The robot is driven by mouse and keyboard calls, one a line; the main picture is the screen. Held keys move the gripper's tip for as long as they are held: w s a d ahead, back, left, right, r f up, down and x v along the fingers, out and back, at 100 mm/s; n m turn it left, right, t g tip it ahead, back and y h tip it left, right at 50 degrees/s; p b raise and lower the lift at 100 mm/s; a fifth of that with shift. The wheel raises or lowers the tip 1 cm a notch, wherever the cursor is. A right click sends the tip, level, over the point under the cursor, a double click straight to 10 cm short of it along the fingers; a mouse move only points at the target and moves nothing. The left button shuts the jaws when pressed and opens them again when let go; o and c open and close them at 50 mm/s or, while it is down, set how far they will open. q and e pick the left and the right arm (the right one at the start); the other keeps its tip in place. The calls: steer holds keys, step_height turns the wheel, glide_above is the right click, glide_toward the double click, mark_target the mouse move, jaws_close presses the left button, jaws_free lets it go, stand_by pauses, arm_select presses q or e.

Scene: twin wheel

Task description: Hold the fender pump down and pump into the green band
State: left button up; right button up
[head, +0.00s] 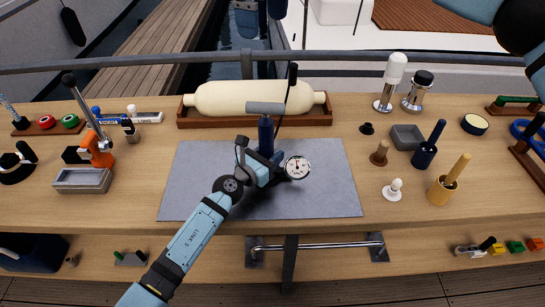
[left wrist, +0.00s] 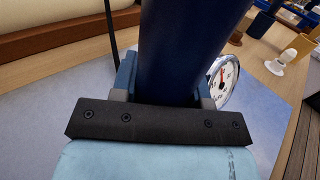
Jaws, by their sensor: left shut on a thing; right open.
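The fender pump (head: 265,132) has a dark blue upright barrel and a grey T-handle (head: 265,107) on top. It stands on a grey mat (head: 330,195). My left gripper (head: 262,168) is shut around the lower barrel, which also shows between its fingers in the left wrist view (left wrist: 190,50). A round white gauge (head: 297,167) is beside the pump's base, and it also shows in the left wrist view (left wrist: 222,82) with a red needle. I cannot make out a green band. The cream fender (head: 250,98) lies behind the pump. My right gripper is out of view.
The fender rests in a wooden cradle (head: 190,121), with a thin black hose (head: 283,115) nearby. An orange clamp tool (head: 98,150) is at left. The mat's right part is clear.

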arm_select(q)
steer(key=o, duration=1.1)
steer(key=v, duration=1.2)
